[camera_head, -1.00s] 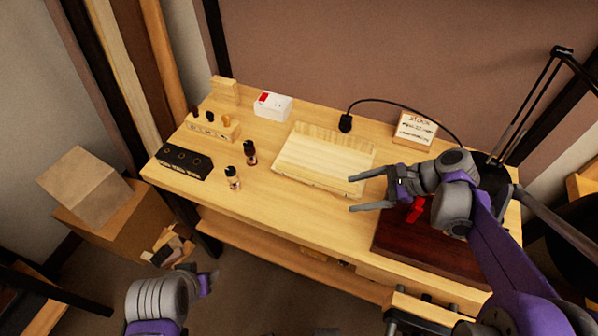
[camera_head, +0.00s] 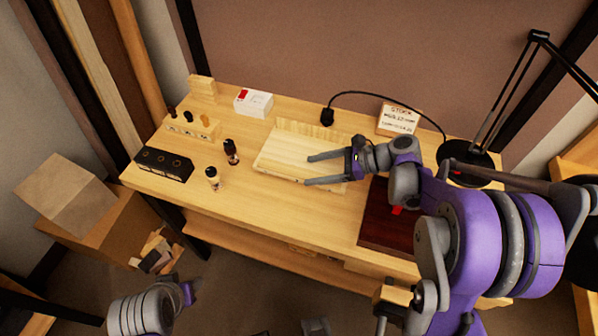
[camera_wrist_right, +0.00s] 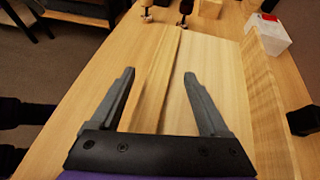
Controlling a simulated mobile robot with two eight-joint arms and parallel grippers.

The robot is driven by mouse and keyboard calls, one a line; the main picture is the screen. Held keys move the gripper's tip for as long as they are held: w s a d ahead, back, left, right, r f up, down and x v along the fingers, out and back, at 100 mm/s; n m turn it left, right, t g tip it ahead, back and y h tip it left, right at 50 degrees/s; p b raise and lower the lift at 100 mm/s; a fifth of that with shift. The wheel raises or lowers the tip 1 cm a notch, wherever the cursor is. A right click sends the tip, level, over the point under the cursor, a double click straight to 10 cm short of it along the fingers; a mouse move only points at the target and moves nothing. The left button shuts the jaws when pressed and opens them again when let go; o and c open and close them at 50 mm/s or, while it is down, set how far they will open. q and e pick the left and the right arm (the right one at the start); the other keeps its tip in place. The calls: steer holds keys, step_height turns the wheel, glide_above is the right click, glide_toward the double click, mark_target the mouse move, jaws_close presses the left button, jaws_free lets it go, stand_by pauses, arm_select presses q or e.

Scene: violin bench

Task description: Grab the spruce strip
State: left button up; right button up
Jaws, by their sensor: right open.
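A pale wooden tray (camera_head: 265,160) with light wood lying in it sits at the middle of the bench. My right gripper (camera_head: 308,170) is open, its fingers pointing left over the tray. In the right wrist view, the open gripper (camera_wrist_right: 160,76) has a long, narrow pale wooden edge (camera_wrist_right: 160,80) between its fingers, which do not appear to touch it. I cannot tell whether this edge is the spruce strip or the tray's lip. A wide pale board (camera_wrist_right: 215,75) lies right of it.
A white box (camera_head: 254,103) and a sign (camera_head: 398,118) stand behind. A dark red board (camera_head: 380,230) and a lamp (camera_head: 470,160) are at right.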

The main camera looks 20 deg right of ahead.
mark_target(299, 173)
steer(key=shift+x, duration=1.1)
jaws_close()
